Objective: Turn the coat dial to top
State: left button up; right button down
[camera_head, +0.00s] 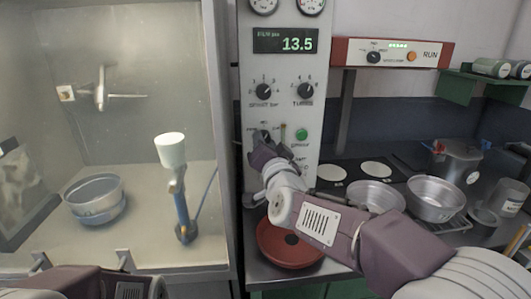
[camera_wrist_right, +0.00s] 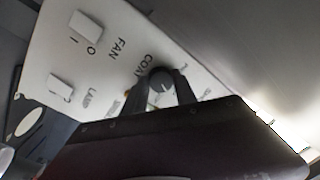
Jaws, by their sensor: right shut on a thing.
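The coat dial (camera_wrist_right: 161,79) is a small round dark knob on the pale control panel, beside the printed word COAT in the right wrist view. A pale mark shows on its face, but I cannot tell which setting it points to. My right gripper (camera_wrist_right: 164,90) is shut on the dial, with one dark finger on each side. In the head view the right gripper (camera_head: 263,143) is against the panel's lower left part and hides most of the dial. Only part of my left arm shows at the bottom left; its gripper is out of view.
The panel (camera_head: 285,65) carries two more dials, a 13.5 display and a green button (camera_head: 301,134). A red pan (camera_head: 285,248) stands below my right wrist. Metal bowls (camera_head: 436,199) stand to the right. A glazed booth with a blue-grey bowl (camera_head: 95,196) is at left.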

jog(key=shift+m+t+h+b, duration=0.3)
jog(key=shift+m+b, duration=2)
jog(key=shift+m, duration=1.5)
jog(key=c, duration=1)
grip_release()
